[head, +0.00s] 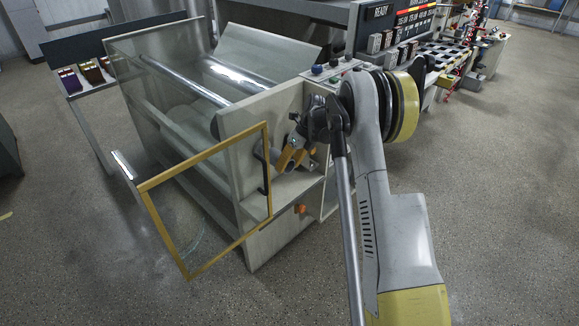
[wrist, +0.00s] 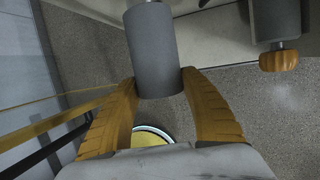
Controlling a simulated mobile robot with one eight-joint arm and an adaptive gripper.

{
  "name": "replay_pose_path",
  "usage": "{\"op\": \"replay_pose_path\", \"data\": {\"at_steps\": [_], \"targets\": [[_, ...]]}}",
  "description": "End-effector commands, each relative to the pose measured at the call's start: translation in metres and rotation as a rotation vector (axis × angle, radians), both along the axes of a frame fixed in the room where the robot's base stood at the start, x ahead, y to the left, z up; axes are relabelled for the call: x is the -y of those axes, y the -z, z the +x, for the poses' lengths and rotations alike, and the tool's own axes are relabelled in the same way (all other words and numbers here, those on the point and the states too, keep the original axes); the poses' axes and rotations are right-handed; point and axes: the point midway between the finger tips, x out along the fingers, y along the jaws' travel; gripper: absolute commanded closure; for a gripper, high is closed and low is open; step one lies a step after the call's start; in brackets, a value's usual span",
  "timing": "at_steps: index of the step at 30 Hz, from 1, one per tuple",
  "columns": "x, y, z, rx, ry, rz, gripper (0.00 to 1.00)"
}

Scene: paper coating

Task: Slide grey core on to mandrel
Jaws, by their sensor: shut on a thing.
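My gripper (wrist: 158,82) has its two orange fingers closed on the lower end of the grey core (wrist: 153,40), a plain cylinder. A short bit of pale metal shaft (wrist: 151,1) shows at the core's far end, probably the mandrel. I cannot tell how far the core is over it. In the head view, my gripper (head: 290,158) is at the end panel of the coating machine (head: 262,108), beside the open yellow-framed door. The core and mandrel are hard to make out there behind my arm and fingers.
The yellow-framed door (head: 160,178) stands open just left of my gripper. In the wrist view, a second grey cylinder (wrist: 275,20) with an orange knob (wrist: 279,61) is close on the right. The floor (head: 490,210) at the right is clear.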

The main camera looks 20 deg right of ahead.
Motion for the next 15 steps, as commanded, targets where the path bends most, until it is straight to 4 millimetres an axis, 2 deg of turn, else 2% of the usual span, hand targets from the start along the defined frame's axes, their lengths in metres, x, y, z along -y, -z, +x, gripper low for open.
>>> {"op": "replay_pose_path", "data": {"at_steps": [15], "targets": [[-0.005, 0.0, 0.012, 0.0, 0.0, 0.0, 0.76]]}}
